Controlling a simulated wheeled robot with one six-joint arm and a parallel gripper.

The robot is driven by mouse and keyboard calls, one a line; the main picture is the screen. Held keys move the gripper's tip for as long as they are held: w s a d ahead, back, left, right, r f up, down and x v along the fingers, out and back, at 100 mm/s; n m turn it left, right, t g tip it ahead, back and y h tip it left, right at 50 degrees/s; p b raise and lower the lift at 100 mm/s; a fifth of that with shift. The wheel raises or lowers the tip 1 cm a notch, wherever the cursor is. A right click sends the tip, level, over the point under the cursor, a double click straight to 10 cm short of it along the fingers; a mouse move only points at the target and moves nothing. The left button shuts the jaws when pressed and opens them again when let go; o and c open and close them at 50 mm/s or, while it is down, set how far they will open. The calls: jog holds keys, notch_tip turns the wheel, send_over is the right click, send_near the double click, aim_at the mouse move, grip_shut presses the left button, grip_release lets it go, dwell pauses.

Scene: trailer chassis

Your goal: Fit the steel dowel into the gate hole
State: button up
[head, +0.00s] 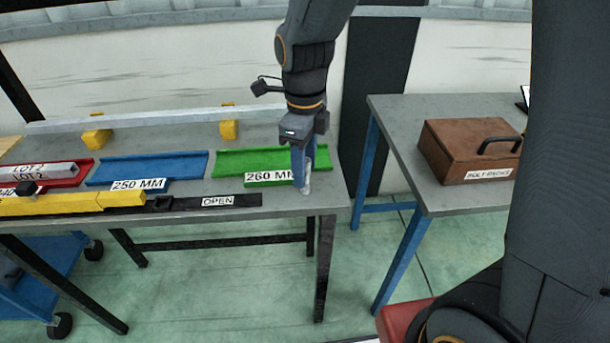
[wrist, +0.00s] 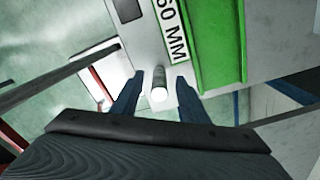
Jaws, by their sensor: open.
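My gripper (head: 303,185) points down at the front right corner of the grey bench, beside the green tray. In the wrist view its two fingers (wrist: 160,82) are open, one on each side of a short steel dowel (wrist: 159,82). The dowel seems to stand upright, its pale end towards the camera, with a gap to each finger. In the head view the fingers mostly hide it. A yellow bar (head: 60,203) lies along the bench's front edge, with a black strip labelled OPEN (head: 217,201) to its right. I cannot make out the gate hole.
A green tray (head: 230,161) labelled 260 MM, a blue tray (head: 150,166) labelled 250 MM and a red tray (head: 78,170) line the bench (head: 325,190). A second table (head: 400,120) at right carries a brown box (head: 455,145). A gap separates the tables.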

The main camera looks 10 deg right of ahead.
aim_at(305, 191)
jog(key=shift+s+f+p, duration=0.1)
jog(key=shift+f+p, duration=0.45)
jog(key=shift+f, duration=1.7)
grip_shut()
